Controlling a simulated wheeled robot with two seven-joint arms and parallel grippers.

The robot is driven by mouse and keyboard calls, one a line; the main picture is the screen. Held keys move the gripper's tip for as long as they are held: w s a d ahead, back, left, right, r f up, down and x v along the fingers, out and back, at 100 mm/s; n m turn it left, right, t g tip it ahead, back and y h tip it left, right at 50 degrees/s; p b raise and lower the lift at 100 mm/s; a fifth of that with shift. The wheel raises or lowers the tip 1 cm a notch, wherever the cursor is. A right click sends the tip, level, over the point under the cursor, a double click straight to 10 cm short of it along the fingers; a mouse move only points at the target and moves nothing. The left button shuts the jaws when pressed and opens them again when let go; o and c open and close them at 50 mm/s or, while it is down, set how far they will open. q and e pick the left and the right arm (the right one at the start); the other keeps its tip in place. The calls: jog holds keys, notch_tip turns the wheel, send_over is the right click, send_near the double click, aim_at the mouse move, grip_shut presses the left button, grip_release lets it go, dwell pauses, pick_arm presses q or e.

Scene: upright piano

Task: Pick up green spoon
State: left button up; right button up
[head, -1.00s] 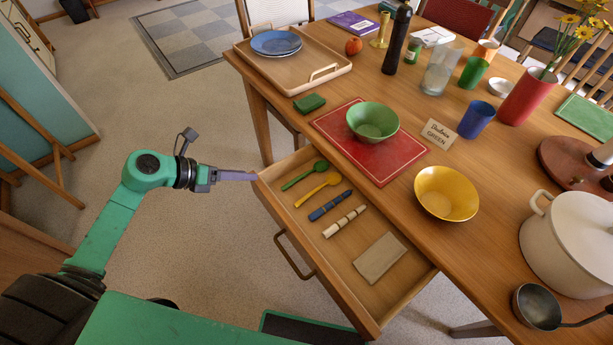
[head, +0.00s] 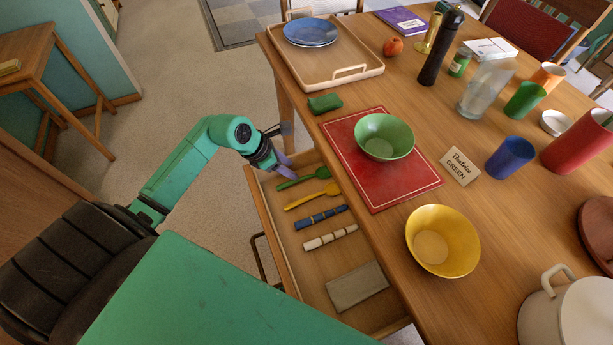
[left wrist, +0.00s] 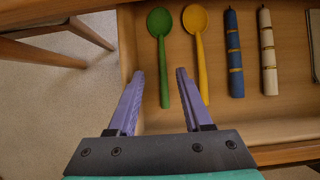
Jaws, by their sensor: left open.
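The green spoon (head: 304,178) lies in the open drawer (head: 322,265), at its far end, beside the yellow spoon (head: 312,196). In the left wrist view the green spoon (left wrist: 161,50) has its bowl away from me and its handle pointing toward my gripper. My left gripper (head: 290,170) is over the far end of the drawer. In the left wrist view its purple fingers (left wrist: 160,76) are open and empty, with the green handle showing between them, nearer the right finger. The yellow spoon (left wrist: 198,55) lies just right of it. My right gripper is not in view.
The drawer also holds a blue banded roll (head: 321,217), a cream banded roll (head: 331,237) and a grey-beige flat piece (head: 357,287). The wooden tabletop (head: 350,90) borders the drawer on the right. A red mat (head: 410,182) with a green bowl (head: 384,137) and a yellow bowl (head: 442,240) stand on it.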

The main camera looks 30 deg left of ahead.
aim_at(303, 177)
pick_arm(q)
jog(key=x, duration=0.7)
jog(key=shift+s+d, duration=0.1)
jog(key=shift+s, duration=0.1)
jog(key=shift+r, duration=0.1)
grip_shut()
jog(key=shift+r, duration=0.15)
